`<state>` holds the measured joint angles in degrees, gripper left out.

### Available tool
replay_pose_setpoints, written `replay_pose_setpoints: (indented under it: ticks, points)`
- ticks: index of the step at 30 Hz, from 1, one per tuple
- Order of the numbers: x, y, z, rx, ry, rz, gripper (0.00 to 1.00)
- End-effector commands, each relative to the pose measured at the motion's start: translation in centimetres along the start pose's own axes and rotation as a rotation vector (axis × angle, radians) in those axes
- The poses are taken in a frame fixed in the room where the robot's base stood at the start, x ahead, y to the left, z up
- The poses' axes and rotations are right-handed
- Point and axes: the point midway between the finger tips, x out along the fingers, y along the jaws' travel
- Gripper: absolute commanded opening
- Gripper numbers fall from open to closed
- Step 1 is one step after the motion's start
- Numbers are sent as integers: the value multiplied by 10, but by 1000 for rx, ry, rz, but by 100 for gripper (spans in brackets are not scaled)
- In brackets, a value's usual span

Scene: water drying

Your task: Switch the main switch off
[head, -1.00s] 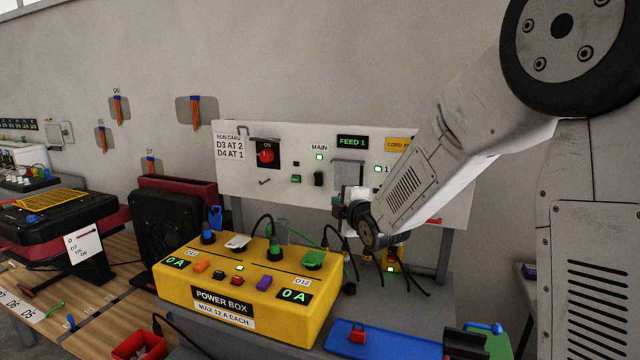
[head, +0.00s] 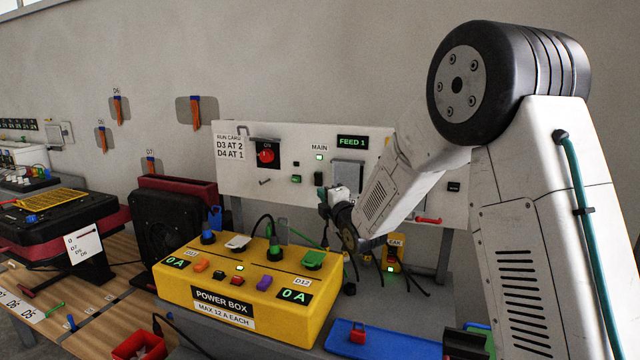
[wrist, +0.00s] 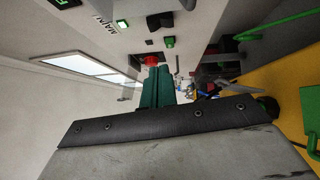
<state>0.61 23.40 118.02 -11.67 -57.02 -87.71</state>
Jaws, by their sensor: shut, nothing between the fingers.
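A red rotary knob (head: 266,156) on a dark plate marked ON sits on the left part of the white panel (head: 225,175). In the wrist view, the red knob (wrist: 151,61) shows just past my fingertips, partly hidden by them. A MAIN label (head: 320,147) with a lit green lamp (head: 319,157) sits to its right. A small dark switch (head: 318,179) is below that lamp. My gripper (head: 322,200) is in front of the panel, below the MAIN label and right of the knob. Its teal fingers (wrist: 158,88) are shut and empty, apart from the panel as far as I can see.
The yellow power box (head: 235,290) stands below and in front of the panel, with knobs and cables on top. A grey cover (head: 347,175) is right of the dark switch. A blue tray (head: 385,345) lies at front right. A black device (head: 165,235) stands at left.

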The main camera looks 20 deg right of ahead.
Motion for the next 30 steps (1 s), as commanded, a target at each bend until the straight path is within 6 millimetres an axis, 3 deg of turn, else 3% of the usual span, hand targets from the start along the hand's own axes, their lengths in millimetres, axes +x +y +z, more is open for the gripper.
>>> replay_pose_setpoints:
  ticks: [8, 12, 20, 30]
  points:
    - [60, -1, -1, 0, 1, 1, 0]
    - [73, 0, 18, 0, -1, 0, 0]
    - [84, 0, 28, 0, 0, -1, 0]
    - [85, 0, 24, 4, 5, -3, 0]
